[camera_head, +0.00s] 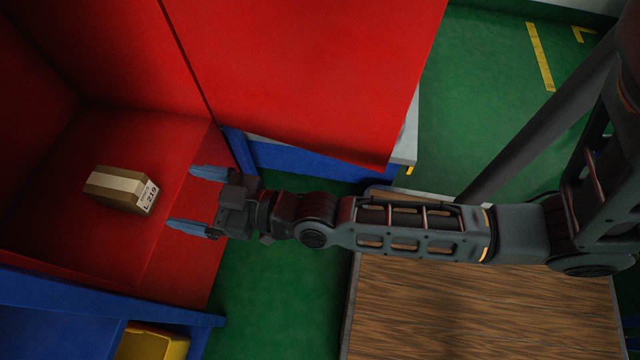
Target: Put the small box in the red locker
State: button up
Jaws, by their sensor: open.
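The small box (115,189) is brown cardboard with a pale tape strip and a white label on its right end. It lies on the floor of the red locker (95,250), inside and back from the front edge. My gripper (190,200) is open at the locker's front edge, its two blue-grey fingers pointing left toward the box. The fingers are apart from the box, with red locker floor showing between them. Nothing is between the fingers. The locker's red door (300,75) stands open at the top of the view.
A wooden-topped surface (480,310) lies below my arm. A blue frame (100,300) runs under the locker, with a yellow bin (150,343) below it. Green floor (275,300) shows between the locker and the wooden top, and more lies clear at upper right.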

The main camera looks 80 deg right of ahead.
jog(key=s+r+g, duration=0.1)
jog(key=s+r, duration=0.4)
jog(key=s, duration=0.7)
jog(key=s+r+g, duration=0.2)
jog(key=s+r, duration=0.3)
jog(key=s, duration=0.8)
jog(key=shift+r, duration=0.25)
jog(key=shift+a, duration=0.1)
jog(key=shift+c, duration=0.2)
